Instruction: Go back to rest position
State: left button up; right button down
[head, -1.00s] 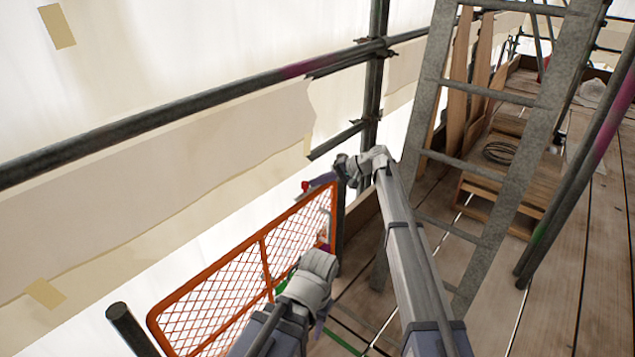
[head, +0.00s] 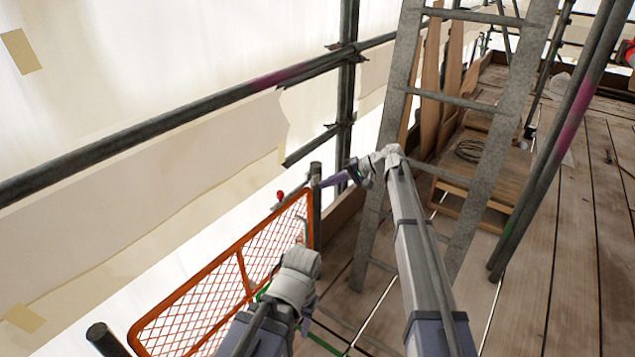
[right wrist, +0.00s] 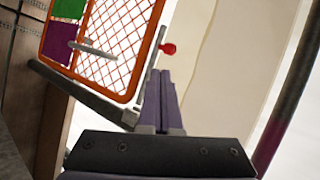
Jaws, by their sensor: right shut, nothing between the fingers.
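My right arm reaches forward in the head view, and its gripper (head: 332,181) with purple fingers is beside a dark post at the far end of the orange mesh panel. In the right wrist view the purple fingers (right wrist: 158,95) are together, with nothing between them. A red knob (right wrist: 168,48) shows beyond them, apart as far as I can tell; it is also in the head view (head: 280,194). My left arm is bent at the bottom centre of the head view. Its gripper is mostly hidden behind its own arm, so its fingers cannot be made out.
The orange mesh panel (head: 240,268) stands close to both arms. Scaffold tubes (head: 175,120) run along the left, and a slanted pole (head: 548,150) stands at right. The plank floor (head: 570,260) at right is mostly clear.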

jog(key=s+a+r+n+g+h+p, duration=0.1)
jog(key=s+a+r+h+p, duration=0.15)
jog(key=s+p, duration=0.8)
jog(key=s+a+r+n+g+h+p, duration=0.15)
jog(key=s+r+h+p, duration=0.3)
jog(key=s, duration=1.05)
pick_arm(q)
notch_tip(320, 180, up, 26)
jog(key=p, duration=1)
jog(key=shift+f, duration=0.2)
pick_arm(e)
jog(key=s+d+r+n+h, duration=0.1)
jog(key=s+d+r+h, duration=0.2)
jog(key=s, duration=0.5)
jog(key=s+d+r+n+t+h, duration=0.1)
jog(key=s+d+r+h, duration=0.2)
jog(key=s, duration=0.5)
jog(key=shift+s+d+r, duration=0.35)
jog(key=shift+d+r, duration=0.55)
jog(key=shift+d, duration=0.05)
pick_arm(q)
jog(key=shift+c, duration=0.2)
pick_arm(e)
jog(key=shift+n, duration=0.25)
